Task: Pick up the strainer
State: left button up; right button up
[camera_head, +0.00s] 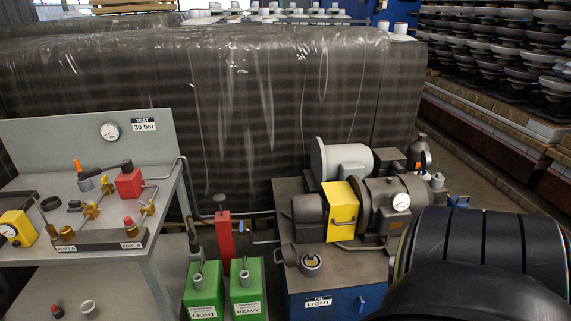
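I cannot tell for certain which item is the strainer. A small round grey piece with a pale rim (311,262) sits on top of the blue power unit (345,301), at its front left. A dark part stands against its left side. A small grey cup-shaped piece (88,308) stands on the lower shelf of the test bench at the left. Neither of my grippers shows. A black segmented part of my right arm fills the lower right corner and hides what is behind it.
The test bench (58,187) carries a gauge, valves and a red block. Green cans labelled LIGHT (203,291) and HEAVY (246,291) stand left of the power unit beside a red post (224,243). Motors and a yellow guard (342,211) crowd its top. Wrapped stacks (270,100) block the back.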

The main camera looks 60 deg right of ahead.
aim_at(310, 262)
jog(key=z, duration=0.7)
jog(key=i, duration=1.05)
jog(key=z, duration=1.1)
